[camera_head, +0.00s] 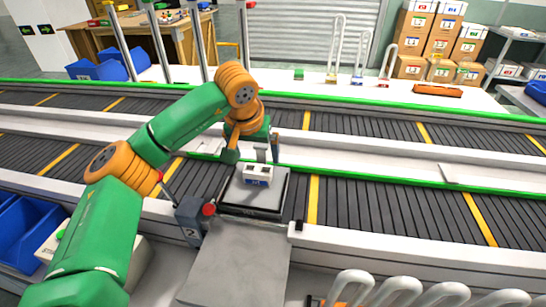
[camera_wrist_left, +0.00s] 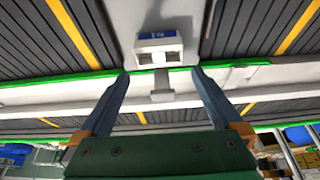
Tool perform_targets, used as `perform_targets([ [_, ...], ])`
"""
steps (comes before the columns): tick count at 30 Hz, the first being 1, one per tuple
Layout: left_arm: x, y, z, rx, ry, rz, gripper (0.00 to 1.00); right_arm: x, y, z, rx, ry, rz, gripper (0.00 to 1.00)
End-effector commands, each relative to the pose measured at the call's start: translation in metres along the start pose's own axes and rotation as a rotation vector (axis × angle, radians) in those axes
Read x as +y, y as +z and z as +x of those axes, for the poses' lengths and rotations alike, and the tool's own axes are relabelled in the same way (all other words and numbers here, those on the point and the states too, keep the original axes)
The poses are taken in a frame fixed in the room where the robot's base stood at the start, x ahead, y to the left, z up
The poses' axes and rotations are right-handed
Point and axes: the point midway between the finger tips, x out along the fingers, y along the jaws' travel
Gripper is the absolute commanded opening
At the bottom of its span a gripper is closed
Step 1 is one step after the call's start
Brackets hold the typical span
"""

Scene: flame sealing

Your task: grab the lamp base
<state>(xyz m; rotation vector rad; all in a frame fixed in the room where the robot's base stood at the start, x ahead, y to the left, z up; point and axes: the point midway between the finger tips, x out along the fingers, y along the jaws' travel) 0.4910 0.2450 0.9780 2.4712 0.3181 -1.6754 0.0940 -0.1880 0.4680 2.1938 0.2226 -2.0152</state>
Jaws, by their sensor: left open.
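A white block with a blue label, which I take as the lamp base (camera_head: 257,175), sits on a dark square plate (camera_head: 282,196) on the near conveyor. My left gripper (camera_head: 254,157) is over the far side of this block, its arm reaching in from the left. In the left wrist view the lamp base (camera_wrist_left: 159,50) shows two dark square openings and a blue label. The open left fingers (camera_wrist_left: 160,74) point towards it, one to each side, with nothing visibly held. Exact depth between fingertips and block cannot be told. My right gripper is not in view.
A post marked 2 with a red button (camera_head: 208,209) stands left of the plate. A grey panel (camera_head: 235,262) lies in front. White curved tubes (camera_head: 352,285) are at the lower right. Blue bins (camera_head: 28,232) are at the left. The near belt is clear to the right.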

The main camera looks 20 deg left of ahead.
Motion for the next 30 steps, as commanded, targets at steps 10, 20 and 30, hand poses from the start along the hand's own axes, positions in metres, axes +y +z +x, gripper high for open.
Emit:
perform_targets([
  [10,0.004,0.003,0.055,-0.006,-0.001,-0.001,1.00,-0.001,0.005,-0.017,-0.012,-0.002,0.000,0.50],
  [20,0.003,0.003,0.070,0.000,0.000,0.000,0.97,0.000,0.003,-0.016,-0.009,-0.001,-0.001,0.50],
  [30,0.004,0.003,0.070,0.000,0.000,0.000,0.28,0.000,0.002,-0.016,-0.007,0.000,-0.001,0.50],
])
